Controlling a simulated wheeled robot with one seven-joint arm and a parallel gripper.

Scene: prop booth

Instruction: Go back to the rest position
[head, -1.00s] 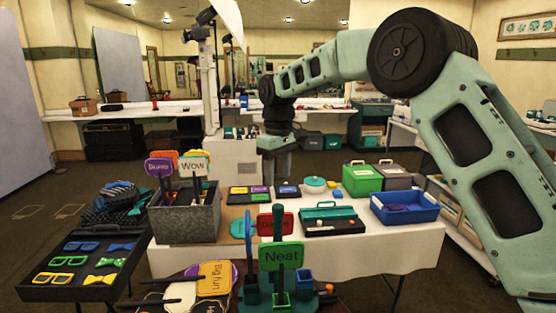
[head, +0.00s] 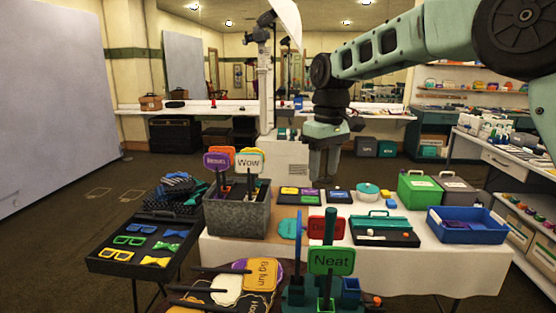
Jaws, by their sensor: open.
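My gripper (head: 323,178) hangs from the end of my arm with its fingers pointing down, empty, above the back part of the white-clothed table (head: 335,262). Its jaws are open. My arm reaches in from the upper right.
A grey metal bin (head: 237,215) holds prop signs. In front stands a sign holder (head: 322,292) with a green "Neat" sign. A green box (head: 418,190) and blue tray (head: 468,224) are at right. A black tray (head: 143,243) holds glasses and bow ties. Floor at left is clear.

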